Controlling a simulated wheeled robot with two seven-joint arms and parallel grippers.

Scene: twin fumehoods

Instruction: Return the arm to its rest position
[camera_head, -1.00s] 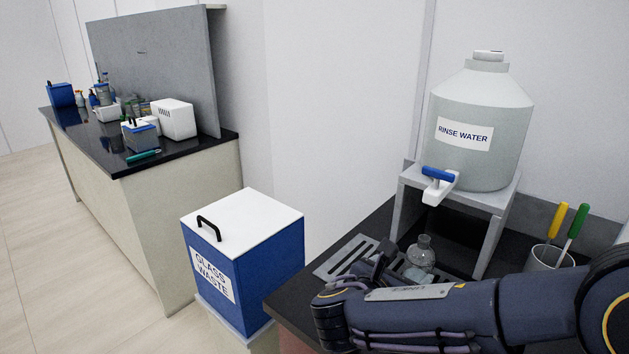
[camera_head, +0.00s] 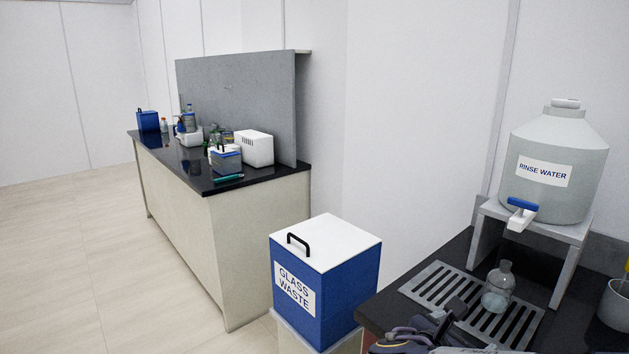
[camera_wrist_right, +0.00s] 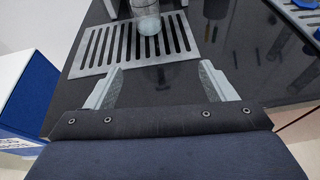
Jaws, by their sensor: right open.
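My right gripper (camera_wrist_right: 162,88) is open and empty in the right wrist view, its two fingers spread apart over the dark counter. In the head view it shows at the bottom edge (camera_head: 440,322), beside the near side of the drain grate, partly cut off by the frame. A clear glass bottle (camera_head: 498,287) stands upright on the slotted grey drain grate (camera_head: 430,287), apart from my fingers. It also shows at the top of the right wrist view (camera_wrist_right: 147,18). My left gripper is not in view.
A rinse water tank (camera_head: 557,170) with a blue-handled tap sits on a grey stand at right. A blue glass waste bin (camera_head: 345,290) with a white lid stands left of the counter. A cluttered bench (camera_head: 180,190) is farther back. The floor (camera_head: 60,260) at left is clear.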

